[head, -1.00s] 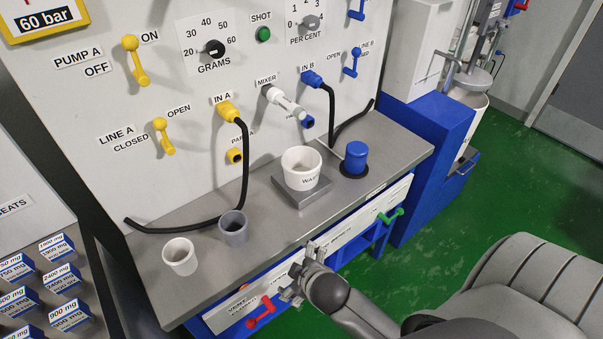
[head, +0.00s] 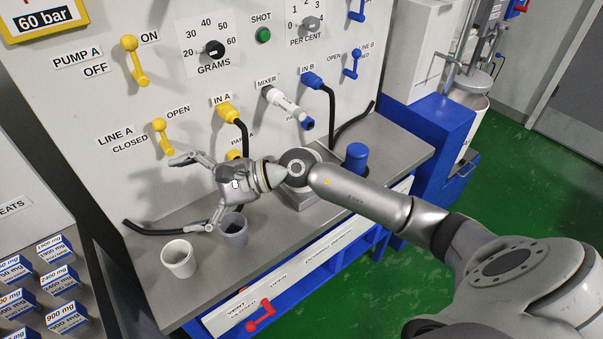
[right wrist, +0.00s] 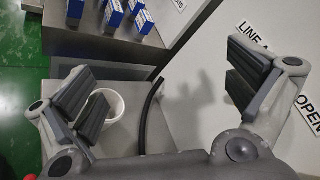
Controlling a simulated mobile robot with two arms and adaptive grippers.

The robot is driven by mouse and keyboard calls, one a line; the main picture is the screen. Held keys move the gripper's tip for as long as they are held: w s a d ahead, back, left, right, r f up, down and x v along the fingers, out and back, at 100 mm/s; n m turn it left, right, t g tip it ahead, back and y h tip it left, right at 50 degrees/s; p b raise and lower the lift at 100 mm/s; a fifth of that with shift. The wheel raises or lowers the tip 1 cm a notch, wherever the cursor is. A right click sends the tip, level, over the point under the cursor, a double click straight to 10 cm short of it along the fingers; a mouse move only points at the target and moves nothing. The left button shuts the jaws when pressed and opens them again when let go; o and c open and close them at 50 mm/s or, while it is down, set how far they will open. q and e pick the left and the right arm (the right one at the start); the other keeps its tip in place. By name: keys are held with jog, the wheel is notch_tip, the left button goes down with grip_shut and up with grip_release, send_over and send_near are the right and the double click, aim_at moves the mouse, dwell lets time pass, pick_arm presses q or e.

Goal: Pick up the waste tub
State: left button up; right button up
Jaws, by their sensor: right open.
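The waste tub is hidden in the head view behind my right wrist and forearm. Only part of the grey block (head: 301,201) that carried it shows below my wrist. My right gripper (head: 188,194) is open and empty over the left part of the bench, with its fingers spread wide and pointing left. Its lower finger is close to the grey cup (head: 235,232); whether they touch I cannot tell. In the right wrist view the open fingers (right wrist: 165,92) stand wide apart with nothing between them. My left gripper is out of view.
A white cup (head: 178,260) stands at the bench's left front; it also shows in the right wrist view (right wrist: 106,106) by the left finger. A blue cylinder (head: 356,157) stands right of my wrist. The upright panel with yellow valves (head: 161,138) and black hoses borders the bench.

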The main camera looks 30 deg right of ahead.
jog(key=w+d+f+n+g+h, duration=0.1)
jog(key=d+f+n+h, duration=0.25)
jog(key=d, duration=0.35)
jog(key=w+d+f+n+g+h, duration=0.1)
jog(key=w+d+f+n+h, duration=0.15)
jog(key=d+n+h, duration=0.3)
jog(key=d+r+n+h, duration=0.2)
jog(key=d+h, duration=0.4)
jog(key=d, duration=1.2)
jog(key=shift+g, duration=0.4)
jog(key=shift+p+x, duration=0.95)
jog(key=shift+x, duration=4.4)
jog(key=shift+c, duration=0.3)
jog(key=shift+r, duration=0.1)
jog(key=c, duration=0.8)
jog(key=shift+o, duration=0.2)
